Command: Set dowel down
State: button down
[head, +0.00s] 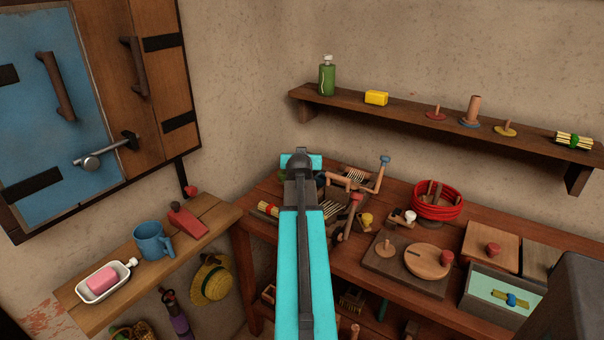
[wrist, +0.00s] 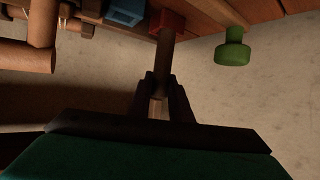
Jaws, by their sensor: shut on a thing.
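My gripper (wrist: 161,88) is shut on a brown wooden dowel (wrist: 167,55) in the wrist view. The dowel stands up out of the jaws, and its far end meets a red block (wrist: 167,21) in the picture. I cannot tell whether the two touch. In the head view my arm reaches over the bench, and its dark end, my gripper (head: 300,160), hides the dowel.
The wooden bench (head: 345,255) holds a red coil (head: 437,203), a round wooden lid (head: 427,262) and a wooden box (head: 490,247). A wall shelf (head: 400,108) is behind. A small shelf (head: 100,280) at left carries a blue mug (head: 150,242). A green knob (wrist: 233,50) is beside the dowel.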

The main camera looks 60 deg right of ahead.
jog(key=shift+f, duration=1.05)
jog(key=shift+f, duration=0.15)
jog(key=shift+f, duration=1.75)
jog(key=shift+f, duration=0.2)
jog(key=c, duration=1.6)
grip_release()
jog(key=shift+r, duration=0.1)
jog(key=shift+r, duration=0.15)
